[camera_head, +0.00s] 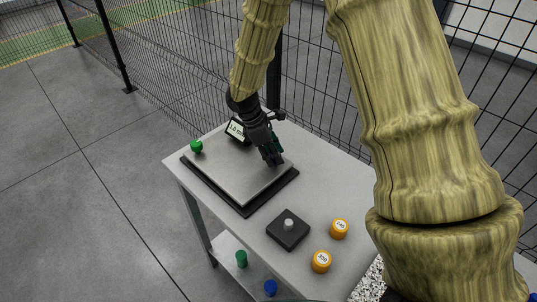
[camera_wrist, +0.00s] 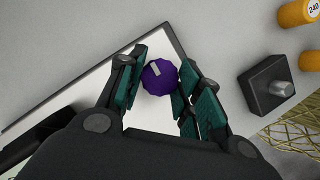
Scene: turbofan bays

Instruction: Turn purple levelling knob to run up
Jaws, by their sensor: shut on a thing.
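The purple levelling knob (camera_wrist: 160,77) shows in the wrist view, on the corner of a flat grey plate with a dark edge. It has a pale mark on its top. My gripper (camera_wrist: 159,82) has its green-padded fingers on both sides of the knob and is shut on it. In the head view my gripper (camera_head: 272,158) reaches down at the right corner of the plate (camera_head: 235,172) and hides the knob. A small display (camera_head: 236,129), partly hidden by my arm, stands at the plate's back and its reading is not fully legible.
A green knob (camera_head: 196,147) sits at the plate's left corner. A dark block (camera_head: 288,231) with a grey peg and two orange weights (camera_head: 339,229) (camera_head: 321,261) stand on the table (camera_head: 262,232). A mesh fence (camera_head: 310,105) runs behind it.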

